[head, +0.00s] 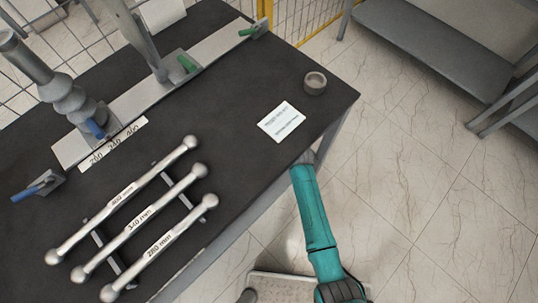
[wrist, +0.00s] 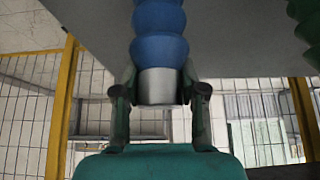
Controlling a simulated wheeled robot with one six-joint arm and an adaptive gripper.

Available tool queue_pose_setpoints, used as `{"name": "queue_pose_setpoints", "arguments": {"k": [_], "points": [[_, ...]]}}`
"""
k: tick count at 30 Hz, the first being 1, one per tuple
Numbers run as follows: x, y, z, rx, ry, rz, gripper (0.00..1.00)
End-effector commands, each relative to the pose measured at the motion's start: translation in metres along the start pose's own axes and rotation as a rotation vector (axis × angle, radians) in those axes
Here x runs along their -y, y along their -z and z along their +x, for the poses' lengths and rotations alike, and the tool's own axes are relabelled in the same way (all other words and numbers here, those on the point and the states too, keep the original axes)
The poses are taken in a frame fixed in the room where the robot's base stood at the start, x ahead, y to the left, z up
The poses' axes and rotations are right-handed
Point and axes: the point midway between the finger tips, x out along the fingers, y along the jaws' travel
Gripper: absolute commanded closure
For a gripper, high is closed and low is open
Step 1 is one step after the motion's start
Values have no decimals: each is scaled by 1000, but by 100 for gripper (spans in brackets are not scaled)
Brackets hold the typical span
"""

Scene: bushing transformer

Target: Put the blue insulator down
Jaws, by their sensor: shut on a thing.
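The blue insulator (wrist: 160,48) shows in the wrist view as a ribbed blue body with a grey metal end cap. My gripper (wrist: 160,88) is shut on that metal cap, one finger on each side. The ribbed body extends past the fingers to the top edge of the picture, where its far end is cut off. In the head view, I cannot make out the blue insulator or my gripper's fingers. My teal arm reaches up to the right-hand edge of the dark table (head: 235,110).
Three labelled metal rods (head: 135,222) lie on the table. A grey ring (head: 315,82), a white card (head: 281,121) and a clamp rail (head: 140,98) are also there. A green ribbed object (wrist: 305,25) and yellow-framed fencing (wrist: 60,105) show in the wrist view. A grey bench (head: 430,45) stands back right.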

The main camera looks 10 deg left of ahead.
Motion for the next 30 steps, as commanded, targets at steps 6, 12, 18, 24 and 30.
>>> {"name": "queue_pose_setpoints", "arguments": {"k": [6, 12, 18, 24, 30], "points": [[-1, 1, 1, -5, -2, -1, 100], [-1, 0, 3, -4, -2, -1, 100], [-1, -1, 3, -3, -1, -1, 33], [-1, -1, 3, -3, -1, -1, 33], [-1, 0, -10, -4, -2, -1, 33]]}}
